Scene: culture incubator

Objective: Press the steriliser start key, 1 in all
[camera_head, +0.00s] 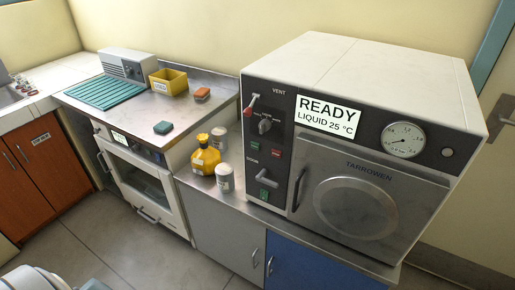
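The steriliser (362,95) is a large white box with a dark front panel and a round closed door (355,207) marked TARROWEN. Its display (330,115) reads READY, LIQUID 25 °C. On the left panel are a red-tipped lever under VENT (251,105), a dark selector knob (265,126), a small red key (276,153), a dark key beside it and a larger green key (264,195) low down. The lettering on the keys is too small to read. Neither gripper is in view.
A yellow bottle (205,155) and two pale jars (225,178) stand left of the steriliser. The counter at left holds a yellow bin (169,81), sponges and a green ribbed mat (104,92). Floor (110,235) is open in front of the cabinets.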

